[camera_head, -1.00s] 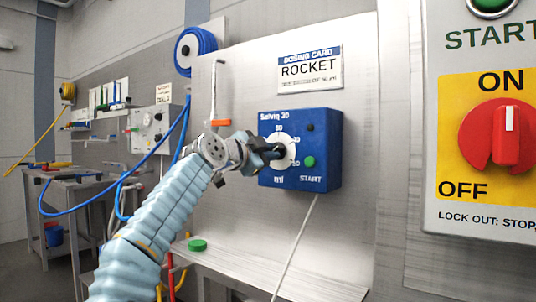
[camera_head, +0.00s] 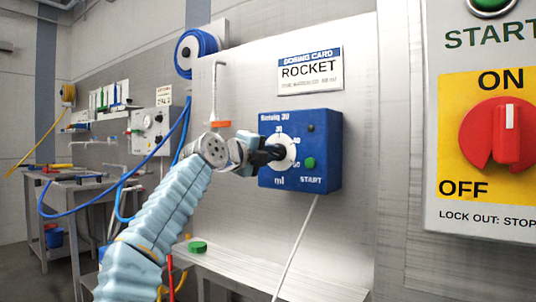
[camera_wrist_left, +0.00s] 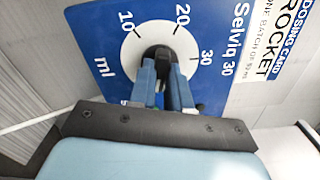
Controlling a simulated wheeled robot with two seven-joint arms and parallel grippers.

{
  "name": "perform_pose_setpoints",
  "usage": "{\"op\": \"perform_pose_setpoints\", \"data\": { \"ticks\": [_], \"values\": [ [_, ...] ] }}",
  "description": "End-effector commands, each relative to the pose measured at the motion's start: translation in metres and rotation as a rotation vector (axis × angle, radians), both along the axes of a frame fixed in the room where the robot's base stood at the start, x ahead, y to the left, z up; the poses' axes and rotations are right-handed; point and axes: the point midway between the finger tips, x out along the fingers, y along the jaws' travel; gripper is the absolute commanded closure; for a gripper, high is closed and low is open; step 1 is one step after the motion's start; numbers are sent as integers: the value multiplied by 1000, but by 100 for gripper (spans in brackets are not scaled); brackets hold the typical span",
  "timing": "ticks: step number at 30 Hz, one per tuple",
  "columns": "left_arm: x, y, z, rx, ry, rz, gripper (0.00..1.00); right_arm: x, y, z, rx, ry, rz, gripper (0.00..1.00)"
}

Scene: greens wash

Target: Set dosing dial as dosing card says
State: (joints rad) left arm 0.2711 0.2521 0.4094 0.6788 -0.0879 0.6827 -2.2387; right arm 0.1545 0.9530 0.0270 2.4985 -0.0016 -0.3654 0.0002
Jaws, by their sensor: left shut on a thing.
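The blue dosing unit (camera_head: 325,150) is fixed to the steel panel and has a white dial (camera_head: 290,158) with a dark knob. In the left wrist view the dial (camera_wrist_left: 140,52) shows 10, 20 and 30 around the dark knob (camera_wrist_left: 157,50). My left gripper (camera_head: 276,152) is shut on the knob; its fingers (camera_wrist_left: 165,85) hide the lower dial. The knob's exact setting is not clear. The dosing card (camera_head: 310,71) above reads ROCKET. My right gripper is out of view.
A green START button (camera_head: 309,163) sits right of the dial. A red ON/OFF switch (camera_head: 497,135) is on the panel at far right. A white cable (camera_head: 296,245) hangs below the unit. A green round object (camera_head: 197,246) lies on the ledge.

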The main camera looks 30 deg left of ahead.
Motion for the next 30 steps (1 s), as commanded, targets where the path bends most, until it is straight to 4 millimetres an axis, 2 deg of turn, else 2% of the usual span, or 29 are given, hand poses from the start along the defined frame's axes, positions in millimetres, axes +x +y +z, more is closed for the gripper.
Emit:
{"op": "perform_pose_setpoints", "data": {
  "ticks": [12, 30],
  "values": [
    [1, -1, -3, 211, -7, -3, 100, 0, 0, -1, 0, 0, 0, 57],
    [1, -1, -3, 252, -10, -3, 100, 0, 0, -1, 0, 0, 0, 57]
  ]
}}
